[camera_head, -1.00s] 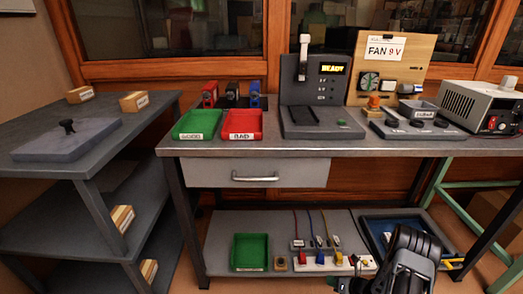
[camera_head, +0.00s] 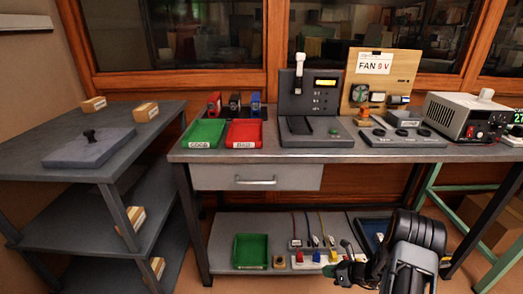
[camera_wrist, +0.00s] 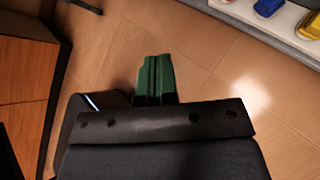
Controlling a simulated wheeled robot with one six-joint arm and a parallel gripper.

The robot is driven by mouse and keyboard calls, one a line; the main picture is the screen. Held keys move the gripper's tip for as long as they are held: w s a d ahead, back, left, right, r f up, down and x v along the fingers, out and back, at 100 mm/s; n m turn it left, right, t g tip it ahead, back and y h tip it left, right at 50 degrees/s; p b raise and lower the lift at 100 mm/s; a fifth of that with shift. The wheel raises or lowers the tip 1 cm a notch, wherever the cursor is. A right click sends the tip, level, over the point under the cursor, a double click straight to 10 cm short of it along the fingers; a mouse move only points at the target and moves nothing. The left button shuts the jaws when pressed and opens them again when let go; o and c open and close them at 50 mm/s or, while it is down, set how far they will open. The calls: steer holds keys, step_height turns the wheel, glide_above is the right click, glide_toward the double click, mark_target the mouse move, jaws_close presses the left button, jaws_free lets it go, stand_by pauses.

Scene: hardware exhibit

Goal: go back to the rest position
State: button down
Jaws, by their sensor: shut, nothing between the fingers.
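My gripper (camera_head: 345,273) shows low in the head view, in front of the workbench's lower shelf. In the wrist view its green fingers (camera_wrist: 155,78) are shut together with nothing between them, above the wooden floor (camera_wrist: 190,60). My arm is folded at the lower right of the head view and hides part of the lower shelf.
The workbench (camera_head: 350,157) holds a green bin (camera_head: 204,134), a red bin (camera_head: 244,134), a test stand (camera_head: 312,110) and a power supply (camera_head: 465,115). Its lower shelf (camera_head: 222,240) holds a green tray (camera_head: 250,250) and coloured plugs. A grey rack (camera_head: 40,170) stands left.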

steer(key=s+a+r+n+g+h+p, duration=0.1)
steer(key=s+a+r+n+p, duration=0.3)
steer(key=r, duration=0.8)
steer(key=w+a+r+n+g+p, duration=0.15)
steer(key=r+n+p, duration=0.45)
steer(key=r, duration=0.6)
steer(key=s+a+r+n+g+h+p, duration=0.1)
steer(key=s+a+r+n+g+p, duration=0.3)
steer(key=r, duration=0.9)
steer(key=s+r+n+t+h+p, duration=0.1)
steer(key=s+r+n+p, duration=0.3)
steer(key=r, duration=0.5)
steer(key=s+r+n+t+h+p, duration=0.2)
steer(key=s+r+n+h+p, duration=0.1)
steer(key=r+n+p, duration=0.3)
steer(key=s+r+n+t+h+p, duration=0.1)
steer(key=s+r+n+h+p, duration=0.2)
steer(key=r, duration=1)
steer(key=shift+s+d+r+n+p, duration=0.3)
steer(key=shift+s+n+p, duration=0.95)
steer(key=shift+p, duration=1.3)
steer(key=c, duration=1.8)
jaws_free()
steer(key=shift+w, duration=0.2)
steer(key=shift+c, duration=0.2)
